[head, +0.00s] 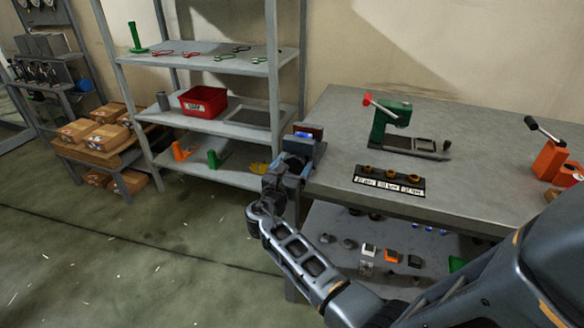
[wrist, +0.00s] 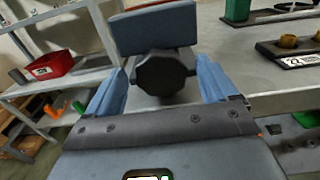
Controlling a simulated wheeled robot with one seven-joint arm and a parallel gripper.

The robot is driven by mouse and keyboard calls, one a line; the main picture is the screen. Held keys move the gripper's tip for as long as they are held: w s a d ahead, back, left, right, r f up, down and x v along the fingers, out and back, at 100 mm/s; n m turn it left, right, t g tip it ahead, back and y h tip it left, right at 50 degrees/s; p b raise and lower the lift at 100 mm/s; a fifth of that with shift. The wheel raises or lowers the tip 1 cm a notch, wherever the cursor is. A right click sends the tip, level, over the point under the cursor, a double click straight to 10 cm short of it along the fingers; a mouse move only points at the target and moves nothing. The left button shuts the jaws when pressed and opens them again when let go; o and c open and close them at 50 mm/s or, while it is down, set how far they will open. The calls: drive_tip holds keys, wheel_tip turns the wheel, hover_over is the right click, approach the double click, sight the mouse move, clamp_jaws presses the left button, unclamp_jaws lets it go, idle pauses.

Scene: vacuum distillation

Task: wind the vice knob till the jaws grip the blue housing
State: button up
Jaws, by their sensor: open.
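The vice (head: 298,148) sits at the left corner of the grey workbench in the head view. The blue housing (head: 304,135) shows as a small bright blue patch between its jaws; whether the jaws touch it I cannot tell. In the wrist view the vice's blue-grey jaw block (wrist: 155,28) stands above the dark faceted knob (wrist: 162,74). My gripper (head: 276,180) is at the knob end of the vice. Its blue fingers are open, one on each side of the knob, with a gap visible at the left. The housing is hidden in the wrist view.
The workbench (head: 470,125) holds a green press (head: 391,122), a black labelled strip (head: 389,180) with brass pieces and orange blocks (head: 550,160). A shelf rack left of the vice carries a red bin (head: 203,102). Small parts lie on the bench's lower shelf.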

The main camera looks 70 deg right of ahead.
drive_tip(key=shift+c, duration=0.2)
drive_tip(key=c, duration=1)
drive_tip(key=shift+o, duration=0.2)
drive_tip(key=shift+f, duration=0.1)
drive_tip(key=m+b, duration=0.2)
drive_tip(key=m, duration=0.1)
drive_tip(key=shift+s+f+b, duration=0.1)
drive_tip(key=shift+b, duration=0.3)
drive_tip(key=shift+m+b, duration=0.75)
drive_tip(key=shift+m, duration=0.65)
drive_tip(key=o, duration=1)
